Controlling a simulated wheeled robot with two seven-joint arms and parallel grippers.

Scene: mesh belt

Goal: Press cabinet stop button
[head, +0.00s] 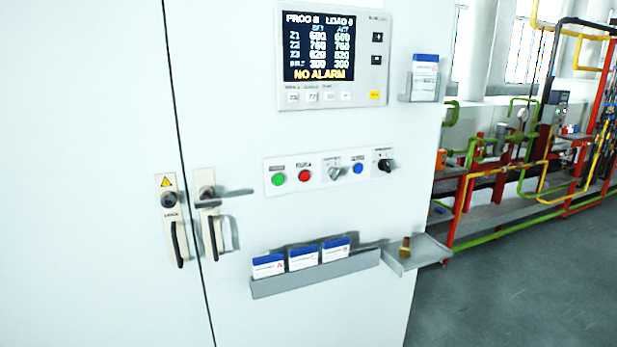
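A white cabinet (350,220) fills the left and middle of the head view. A control strip (263,168) on its front carries a green button (278,180), a red button (305,176), a grey rotary knob (335,174), a blue button (358,169) and a black knob (385,165). The labels above them are too small to read; the red one looks like the stop button. Nothing covers the buttons. Neither of my grippers is in view.
A display panel (335,100) reads "NO ALARM". Door handles (215,235) stick out on the left. Below the strip are a ledge (318,279) with boxes and a small tray (425,250) with a brush. A card holder (407,85) juts out upper right. Open floor (530,280) lies right.

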